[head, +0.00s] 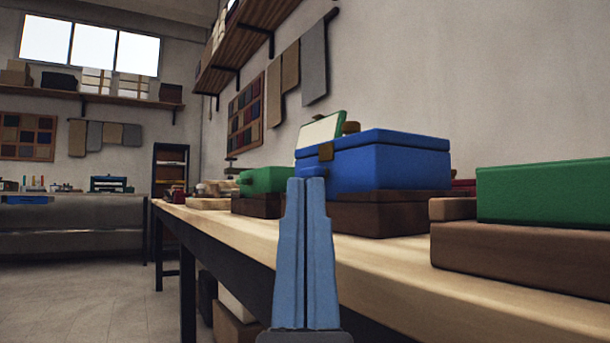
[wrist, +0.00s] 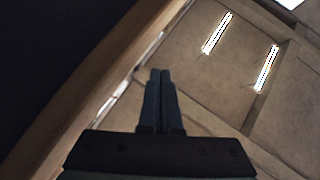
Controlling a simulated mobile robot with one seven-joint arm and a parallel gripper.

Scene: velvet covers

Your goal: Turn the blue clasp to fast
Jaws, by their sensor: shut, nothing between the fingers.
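The blue box (head: 388,167) stands on a dark brown base on the workbench, with its lid down. A brass-brown clasp (head: 326,152) sits on its left end near the lid seam; its exact turn is too small to tell. A small blue knob-like piece (head: 313,170) shows just below it. My gripper (head: 313,182) is shut and empty, upright in front of the box's lower left in the head view. It hides part of the box and base. In the wrist view my gripper (wrist: 160,72) points at the ceiling, and neither box nor clasp shows.
A green box (head: 265,179) with a dark base stands left of the blue box. Another green box (head: 545,191) on a brown base (head: 505,249) stands at the right. An open green lid (head: 320,130) rises behind.

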